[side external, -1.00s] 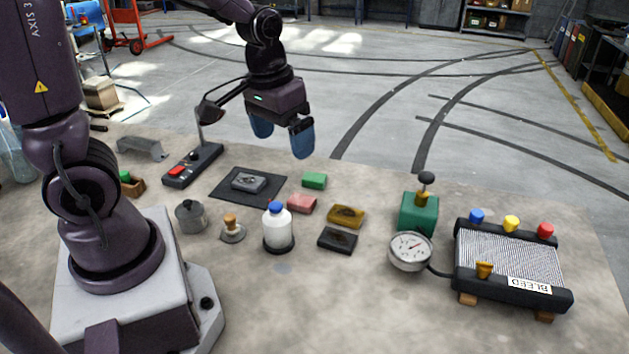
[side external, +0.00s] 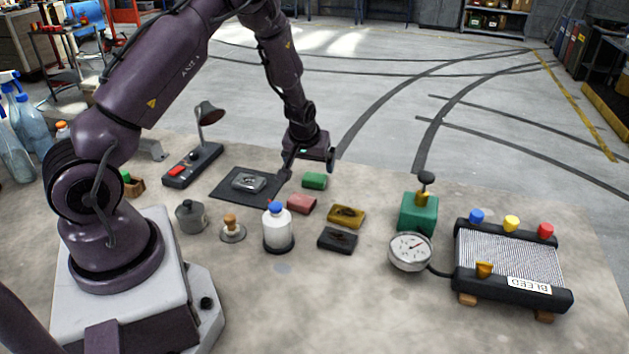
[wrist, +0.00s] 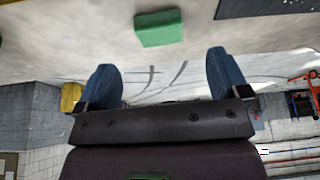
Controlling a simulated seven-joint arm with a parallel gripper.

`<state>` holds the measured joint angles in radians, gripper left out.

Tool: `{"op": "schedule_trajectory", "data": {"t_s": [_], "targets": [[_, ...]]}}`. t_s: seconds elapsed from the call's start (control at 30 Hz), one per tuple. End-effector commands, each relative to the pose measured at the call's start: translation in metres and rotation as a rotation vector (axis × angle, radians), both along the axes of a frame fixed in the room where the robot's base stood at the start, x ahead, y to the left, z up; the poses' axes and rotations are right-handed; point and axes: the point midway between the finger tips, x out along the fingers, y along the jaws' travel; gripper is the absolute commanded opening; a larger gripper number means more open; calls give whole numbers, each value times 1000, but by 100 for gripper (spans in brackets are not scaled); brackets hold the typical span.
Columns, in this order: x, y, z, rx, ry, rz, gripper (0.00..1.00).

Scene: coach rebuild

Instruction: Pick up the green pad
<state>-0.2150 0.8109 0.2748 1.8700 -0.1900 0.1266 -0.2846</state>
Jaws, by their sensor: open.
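The green pad (side external: 314,180) is a small block lying flat on the bench, right of the black mat and behind the red pad. In the wrist view the green pad (wrist: 159,28) shows at the top centre, beyond the fingers and roughly between their lines. My gripper (wrist: 164,72) has its two blue fingers spread wide with nothing between them. In the side view my gripper (side external: 309,155) is just behind and above the pad, apart from it as far as I can tell; its blue fingertips are hidden there.
A red pad (side external: 301,203), a yellow pad (side external: 346,216) and a black pad (side external: 338,239) lie in front of it. The black mat (side external: 226,188) carries a grey metal part. A white bottle (side external: 278,230) stands nearer. A green block with a gauge (side external: 418,214) stands right.

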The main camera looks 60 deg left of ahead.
Motion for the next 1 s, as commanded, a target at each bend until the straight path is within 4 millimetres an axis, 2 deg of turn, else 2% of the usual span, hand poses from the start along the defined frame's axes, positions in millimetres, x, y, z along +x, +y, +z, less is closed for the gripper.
{"op": "schedule_trajectory", "data": {"t_s": [0.1,0.27,0.53,0.67,0.87,1.0], "targets": [[4,4,-14,0,1,-1,94],[6,7,-23,-1,2,-2,94],[18,19,-57,-1,2,-2,94],[20,21,-64,-1,1,-2,94],[20,21,-64,-1,1,-2,94],[20,21,-64,-1,1,-2,64]]}}
